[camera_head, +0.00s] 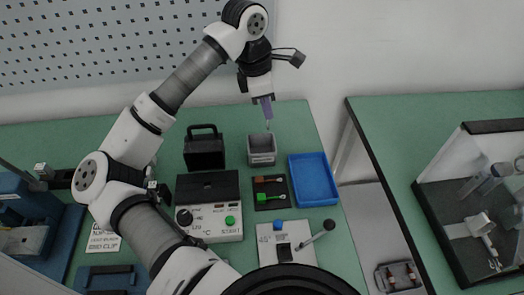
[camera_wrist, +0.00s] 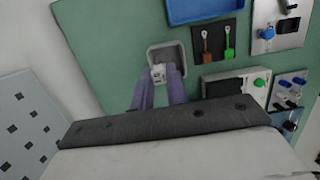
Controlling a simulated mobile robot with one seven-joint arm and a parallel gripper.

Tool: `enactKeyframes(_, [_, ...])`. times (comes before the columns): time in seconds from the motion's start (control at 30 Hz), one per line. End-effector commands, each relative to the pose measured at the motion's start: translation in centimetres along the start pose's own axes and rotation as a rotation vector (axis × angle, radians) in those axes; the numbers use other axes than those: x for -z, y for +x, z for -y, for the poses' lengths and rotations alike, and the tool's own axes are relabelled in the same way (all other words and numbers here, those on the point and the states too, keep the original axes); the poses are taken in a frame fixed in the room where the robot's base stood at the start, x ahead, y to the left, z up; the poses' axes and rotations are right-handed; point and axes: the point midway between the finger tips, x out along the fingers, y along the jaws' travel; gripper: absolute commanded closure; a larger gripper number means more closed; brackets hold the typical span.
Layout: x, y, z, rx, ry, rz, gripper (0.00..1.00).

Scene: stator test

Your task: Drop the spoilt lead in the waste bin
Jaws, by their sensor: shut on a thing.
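My gripper (camera_head: 266,111) points down above the grey open-topped bin (camera_head: 262,158), which looks like the waste bin. In the wrist view the two purple fingers (camera_wrist: 160,88) are shut on a small pale piece (camera_wrist: 158,73). It also shows faintly under the fingertips in the head view (camera_head: 268,126). Its shape is too small to tell for sure whether it is the spoilt lead. In the wrist view it overlaps the opening of the bin (camera_wrist: 152,54). A red-orange lead (camera_head: 268,179) and a green lead (camera_head: 264,196) lie on a black mat, each with a pale ring end.
A blue tray (camera_head: 333,200) lies right of the bin. A black handled box (camera_head: 204,153) stands left of it. A tester with a green button (camera_head: 210,222) and a pale panel with a lever (camera_head: 308,252) are nearer. A second bench (camera_head: 395,135) stands right, across a gap.

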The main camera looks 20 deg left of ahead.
Motion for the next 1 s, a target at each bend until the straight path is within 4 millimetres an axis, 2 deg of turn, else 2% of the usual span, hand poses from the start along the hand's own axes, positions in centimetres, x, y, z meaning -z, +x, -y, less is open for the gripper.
enactKeyframes(0.03, [0.2, 0.9, 0.0, 0.001, 0.000, 0.002, 1.00])
enactKeyframes(0.23, [0.6, 3.0, 0.1, 0.001, 0.001, 0.001, 1.00])
enactKeyframes(0.57, [0.7, 3.5, 0.0, 0.000, 0.002, 0.000, 1.00])
enactKeyframes(0.6, [0.7, 3.5, 0.0, 0.000, 0.002, 0.000, 0.84])
enactKeyframes(0.8, [0.7, 3.5, 0.0, 0.000, 0.002, 0.000, 0.59])
enactKeyframes(1.0, [0.7, 3.5, 0.0, 0.000, 0.002, 0.000, 0.59])
